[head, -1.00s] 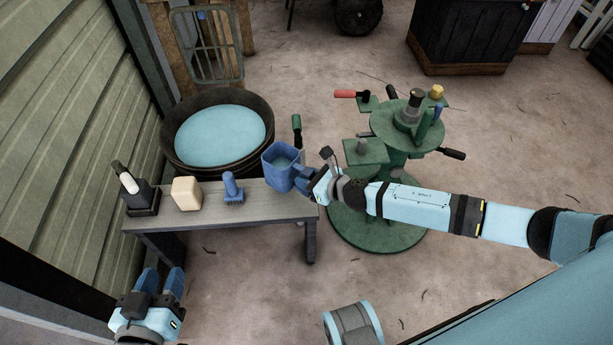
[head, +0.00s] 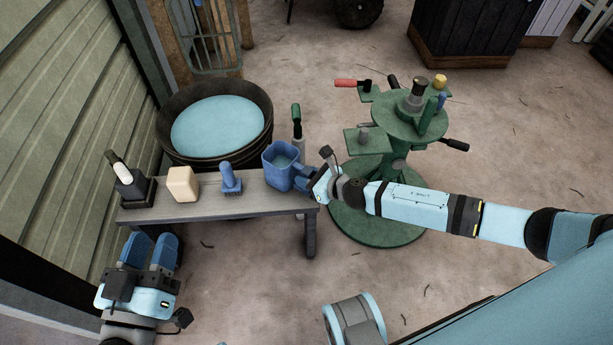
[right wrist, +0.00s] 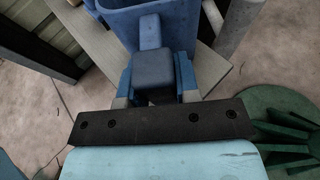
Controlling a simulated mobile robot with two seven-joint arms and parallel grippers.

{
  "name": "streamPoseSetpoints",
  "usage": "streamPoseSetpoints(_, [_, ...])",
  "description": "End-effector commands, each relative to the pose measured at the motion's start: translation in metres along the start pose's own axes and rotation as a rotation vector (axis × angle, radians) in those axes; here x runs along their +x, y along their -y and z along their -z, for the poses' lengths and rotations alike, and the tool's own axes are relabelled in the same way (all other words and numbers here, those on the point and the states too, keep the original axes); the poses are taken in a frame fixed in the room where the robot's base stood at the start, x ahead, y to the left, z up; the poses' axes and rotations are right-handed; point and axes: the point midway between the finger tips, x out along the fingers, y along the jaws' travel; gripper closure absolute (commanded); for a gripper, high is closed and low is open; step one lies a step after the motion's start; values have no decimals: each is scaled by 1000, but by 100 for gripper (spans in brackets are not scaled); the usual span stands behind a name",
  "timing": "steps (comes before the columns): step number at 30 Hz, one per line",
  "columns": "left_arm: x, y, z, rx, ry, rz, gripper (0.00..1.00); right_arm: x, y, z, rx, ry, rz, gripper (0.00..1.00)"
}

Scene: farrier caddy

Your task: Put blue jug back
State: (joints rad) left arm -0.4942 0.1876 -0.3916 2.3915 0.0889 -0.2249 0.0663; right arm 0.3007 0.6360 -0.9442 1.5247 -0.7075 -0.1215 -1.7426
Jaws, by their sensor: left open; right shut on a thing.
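The blue jug (head: 279,171) is upright at the right end of the grey bench (head: 215,207); I cannot tell whether its base touches the top. My right gripper (head: 304,178) is shut on the jug's handle from the right. In the right wrist view the handle (right wrist: 151,62) sits between the fingers of the right gripper (right wrist: 155,80), and the jug's wall (right wrist: 165,20) shows beyond. My left gripper (head: 149,250) is open and empty, in front of the bench's left end.
A water tub (head: 217,128) is behind the bench. A green stand (head: 400,130) with tools is to the right.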

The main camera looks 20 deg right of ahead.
Motion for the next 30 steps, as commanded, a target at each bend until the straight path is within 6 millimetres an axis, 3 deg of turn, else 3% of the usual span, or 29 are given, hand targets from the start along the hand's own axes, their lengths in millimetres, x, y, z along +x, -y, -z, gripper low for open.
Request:
streamPoseSetpoints(26, [-1, 2, -8, 0, 1, 2, 57, 4, 0, 9, -1, 1, 0, 100])
streamPoseSetpoints(27, [-1, 2, -8, 0, 1, 2, 57, 4, 0, 8, -1, 2, 0, 64])
streamPoseSetpoints(30, [-1, 2, -8, 0, 1, 2, 57, 3, 0, 8, 0, 1, 0, 41])
